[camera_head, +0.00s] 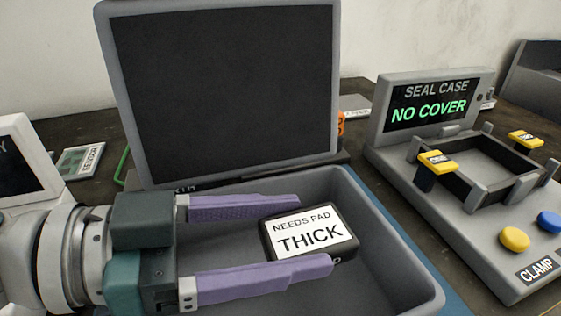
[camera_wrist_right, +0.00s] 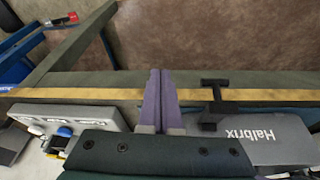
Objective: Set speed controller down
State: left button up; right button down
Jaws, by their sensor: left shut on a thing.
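The speed controller (camera_head: 309,232) is a small black box with a white label reading "NEEDS PAD THICK". In the head view it lies between the two purple fingers of my left gripper (camera_head: 315,229), which is shut on it near the fingertips. It is inside the outline of a grey tray (camera_head: 402,262), label side up. I cannot tell whether its underside touches the tray floor. My right gripper (camera_wrist_right: 161,74) shows in the right wrist view with its two purple fingers together and nothing between them.
A large dark screen (camera_head: 225,90) stands behind the tray. To the right is a seal case station (camera_head: 455,235) reading "NO COVER", with yellow clamps and yellow and blue buttons. A small labelled device (camera_head: 82,160) lies at left. A grey "Halbrix" case (camera_wrist_right: 262,137) shows in the right wrist view.

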pick_arm(q)
jog(key=shift+f, duration=0.6)
jog(key=o, duration=1.4)
jog(key=shift+r, duration=0.1)
jog(key=shift+r, duration=0.3)
jog(key=v, duration=1.2)
jog(key=shift+r, duration=0.2)
